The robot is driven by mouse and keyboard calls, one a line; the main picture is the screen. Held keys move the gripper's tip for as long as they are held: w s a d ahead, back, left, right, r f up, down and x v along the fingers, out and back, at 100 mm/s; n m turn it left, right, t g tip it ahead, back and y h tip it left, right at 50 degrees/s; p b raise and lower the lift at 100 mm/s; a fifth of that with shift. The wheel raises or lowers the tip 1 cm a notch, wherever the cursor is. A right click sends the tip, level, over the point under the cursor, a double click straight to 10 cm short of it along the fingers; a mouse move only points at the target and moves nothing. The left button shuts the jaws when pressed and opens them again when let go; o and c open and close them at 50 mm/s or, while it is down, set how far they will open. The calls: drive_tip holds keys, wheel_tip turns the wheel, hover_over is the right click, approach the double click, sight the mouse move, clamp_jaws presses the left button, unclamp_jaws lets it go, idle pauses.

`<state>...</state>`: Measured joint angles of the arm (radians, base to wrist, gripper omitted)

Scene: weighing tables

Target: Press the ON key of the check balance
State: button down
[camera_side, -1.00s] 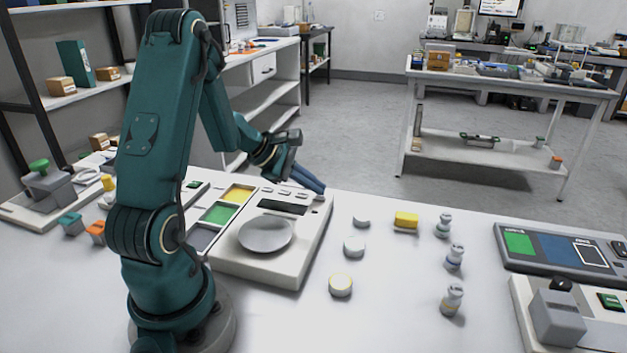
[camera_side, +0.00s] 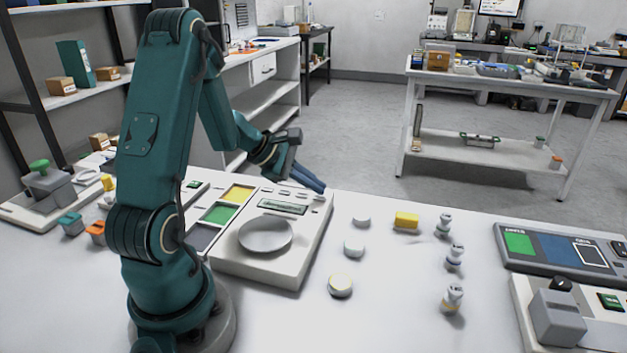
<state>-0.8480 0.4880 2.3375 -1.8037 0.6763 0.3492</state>
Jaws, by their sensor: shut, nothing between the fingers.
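The check balance (camera_side: 283,268) is a cream unit on the white table, with a round grey pan (camera_side: 265,234). Its display (camera_side: 282,207) is lit pale green; any reading is too small to make out. A row of small keys (camera_side: 284,192) runs along its back edge; their labels are not legible. My gripper (camera_side: 321,188) is shut and empty, its blue fingers pointing down to the right. The fingertips are at the right end of the key row; I cannot tell whether they touch a key or hover just above it.
Left of the pan are yellow (camera_side: 238,194), green (camera_side: 219,214) and grey (camera_side: 202,237) panels. To the right stand pale round pieces (camera_side: 354,247), a yellow block (camera_side: 406,220) and small bottles (camera_side: 454,257). A dark-panelled device (camera_side: 560,250) lies at far right.

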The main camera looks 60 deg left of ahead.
sight(314, 197)
drive_tip(key=shift+r, duration=0.4)
drive_tip(key=shift+r, duration=2.5)
